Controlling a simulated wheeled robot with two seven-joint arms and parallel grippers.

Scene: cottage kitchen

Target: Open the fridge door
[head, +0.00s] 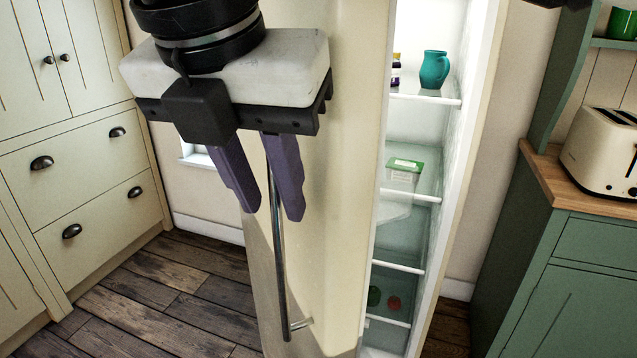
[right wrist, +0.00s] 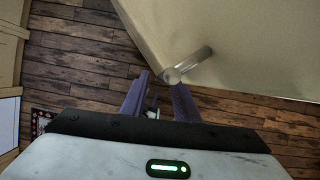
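The cream fridge door (head: 345,190) stands partly open, with the lit shelved inside of the fridge (head: 425,150) showing to its right. A long metal handle (head: 281,270) runs upright on the door; its upper end is hidden by my right gripper. My right gripper (head: 272,208) has its purple fingers apart, one on each side of the handle in the head view, with a gap wider than the bar. In the right wrist view the handle's end (right wrist: 172,75) shows just past the fingertips, nearer the right finger; contact cannot be told. My left gripper is not in view.
Cream cupboards and drawers (head: 85,165) stand at the left. A green cabinet (head: 570,270) with a toaster (head: 605,150) is at the right. A teal jug (head: 434,70) and a green-lidded box (head: 403,173) stand on fridge shelves. Wooden floor (head: 165,300) lies clear left of the door.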

